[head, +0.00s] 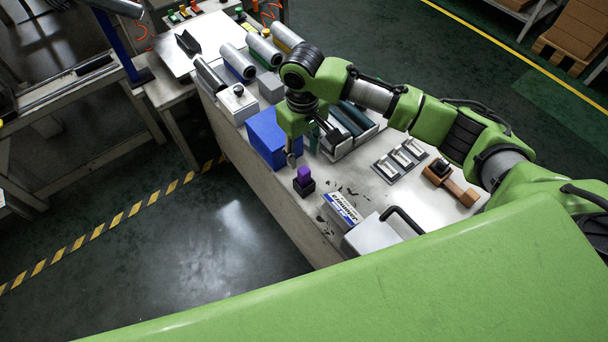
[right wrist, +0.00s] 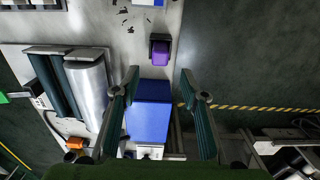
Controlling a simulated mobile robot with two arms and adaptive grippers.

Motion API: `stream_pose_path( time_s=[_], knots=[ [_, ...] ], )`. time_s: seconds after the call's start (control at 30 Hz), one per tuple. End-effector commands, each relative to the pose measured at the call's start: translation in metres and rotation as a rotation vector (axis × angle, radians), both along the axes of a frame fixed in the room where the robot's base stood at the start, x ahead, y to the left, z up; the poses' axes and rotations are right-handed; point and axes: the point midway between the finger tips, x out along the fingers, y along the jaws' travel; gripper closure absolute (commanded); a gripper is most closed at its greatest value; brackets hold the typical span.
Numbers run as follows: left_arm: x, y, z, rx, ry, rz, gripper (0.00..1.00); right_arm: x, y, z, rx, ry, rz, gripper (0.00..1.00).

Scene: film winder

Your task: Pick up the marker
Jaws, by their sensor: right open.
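A small purple block (head: 304,174) sits upright in a black base near the table's front edge; it may be the marker, but I cannot tell for certain. It also shows in the right wrist view (right wrist: 161,52), just beyond my fingertips. My right gripper (head: 311,148) is open and empty, above the table between this block and the blue box (head: 266,138). In the right wrist view, my two spread fingers (right wrist: 159,78) have the blue box (right wrist: 150,112) below and between them. My left gripper is not in view.
Metal rollers (head: 238,62) and a white block with a black knob (head: 238,101) stand at the back left. Dark rollers (head: 348,124), small metal holders (head: 401,159) and a wooden piece (head: 452,184) lie to the right. A labelled box (head: 342,208) is nearer me.

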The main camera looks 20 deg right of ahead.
Motion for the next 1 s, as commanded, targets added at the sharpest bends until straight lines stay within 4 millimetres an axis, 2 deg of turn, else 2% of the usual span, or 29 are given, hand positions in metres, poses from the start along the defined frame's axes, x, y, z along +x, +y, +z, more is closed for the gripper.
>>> stream_pose_path(
  time_s=[0.1, 0.2, 0.37, 0.53, 0.7, 0.93, 0.97, 1.0],
  knots=[
    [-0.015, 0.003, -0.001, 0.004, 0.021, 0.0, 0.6, -0.001, 0.0, -0.02, 0.0, 0.002, -0.001, 0.6],
    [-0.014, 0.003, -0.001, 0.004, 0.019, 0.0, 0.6, 0.0, 0.0, -0.029, 0.0, 0.0, 0.0, 0.6],
    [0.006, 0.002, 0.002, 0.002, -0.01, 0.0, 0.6, -0.002, 0.0, -0.039, 0.0, 0.001, 0.001, 0.6],
    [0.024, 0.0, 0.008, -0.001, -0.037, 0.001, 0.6, -0.007, -0.002, -0.065, -0.001, 0.002, 0.001, 0.6],
    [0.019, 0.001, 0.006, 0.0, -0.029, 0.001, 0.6, -0.006, -0.001, -0.083, 0.0, 0.0, 0.001, 0.6],
    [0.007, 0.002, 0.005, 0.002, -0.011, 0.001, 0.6, -0.006, -0.001, -0.084, 0.0, -0.001, 0.002, 0.6],
    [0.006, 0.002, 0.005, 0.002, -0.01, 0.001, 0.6, -0.006, -0.001, -0.084, 0.0, -0.001, 0.002, 0.62],
    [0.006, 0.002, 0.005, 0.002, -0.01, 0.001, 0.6, -0.006, -0.001, -0.084, 0.0, -0.001, 0.001, 0.73]
  ],
)
